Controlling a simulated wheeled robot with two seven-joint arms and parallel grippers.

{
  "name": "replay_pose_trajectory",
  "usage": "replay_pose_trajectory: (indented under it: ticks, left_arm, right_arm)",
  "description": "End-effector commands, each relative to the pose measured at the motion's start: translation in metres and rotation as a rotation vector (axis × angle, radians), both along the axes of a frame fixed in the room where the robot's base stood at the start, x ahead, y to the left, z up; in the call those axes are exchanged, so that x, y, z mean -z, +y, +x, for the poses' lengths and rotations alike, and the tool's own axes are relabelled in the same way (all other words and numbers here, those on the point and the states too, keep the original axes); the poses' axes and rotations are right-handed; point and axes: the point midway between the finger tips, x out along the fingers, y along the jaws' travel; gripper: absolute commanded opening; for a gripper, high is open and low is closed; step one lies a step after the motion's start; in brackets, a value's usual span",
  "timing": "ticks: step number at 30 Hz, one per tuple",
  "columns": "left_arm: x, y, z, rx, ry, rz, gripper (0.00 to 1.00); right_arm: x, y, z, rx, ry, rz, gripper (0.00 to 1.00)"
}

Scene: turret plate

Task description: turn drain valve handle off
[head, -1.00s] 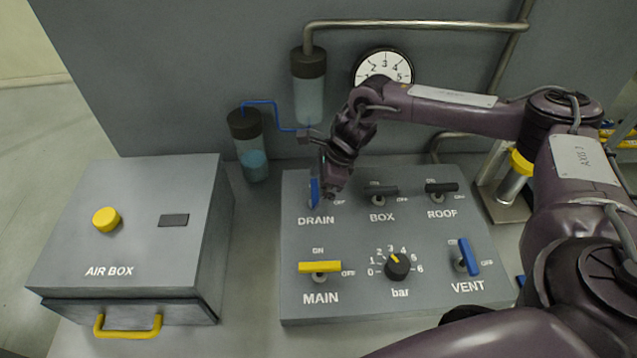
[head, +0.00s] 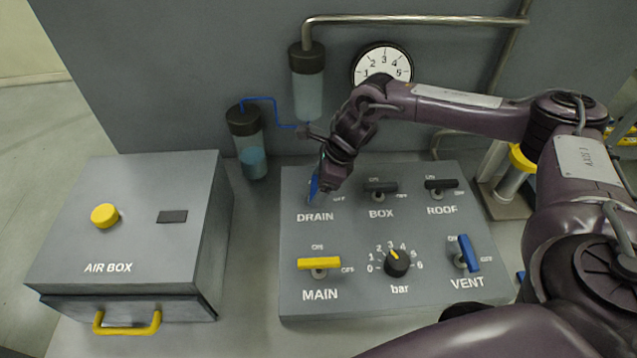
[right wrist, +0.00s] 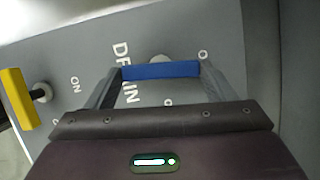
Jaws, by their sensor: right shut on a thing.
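The blue drain valve handle (head: 313,189) is at the top left of the grey turret plate (head: 350,228), above the DRAIN label. In the head view it stands slightly tilted, its top leaning right, and my gripper partly hides it. My right gripper (head: 324,183) is shut on this handle. In the right wrist view the blue handle (right wrist: 160,70) lies across between the two fingers of the gripper (right wrist: 160,76), with part of the DRAIN lettering beside it. My left gripper is not in view.
Black BOX (head: 380,187) and ROOF (head: 441,184) handles sit to the right. The yellow MAIN handle (head: 319,263), bar knob (head: 397,262) and blue VENT handle (head: 468,254) are in the front row. The air box (head: 130,230) stands left; a gauge (head: 382,64) hangs behind.

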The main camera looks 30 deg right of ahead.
Motion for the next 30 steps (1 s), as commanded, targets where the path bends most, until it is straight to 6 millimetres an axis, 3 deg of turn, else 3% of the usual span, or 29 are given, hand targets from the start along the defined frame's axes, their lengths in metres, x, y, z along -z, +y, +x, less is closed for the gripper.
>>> replay_pose_trajectory:
  ticks: [16,30]
  left_arm:
    - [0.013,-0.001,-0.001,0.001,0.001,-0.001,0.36]
    - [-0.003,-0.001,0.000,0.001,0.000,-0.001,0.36]
  right_arm:
    - [0.000,0.004,-0.003,0.487,-0.001,0.002,0.55]
    - [-0.004,0.009,-0.004,0.933,-0.002,0.002,0.55]
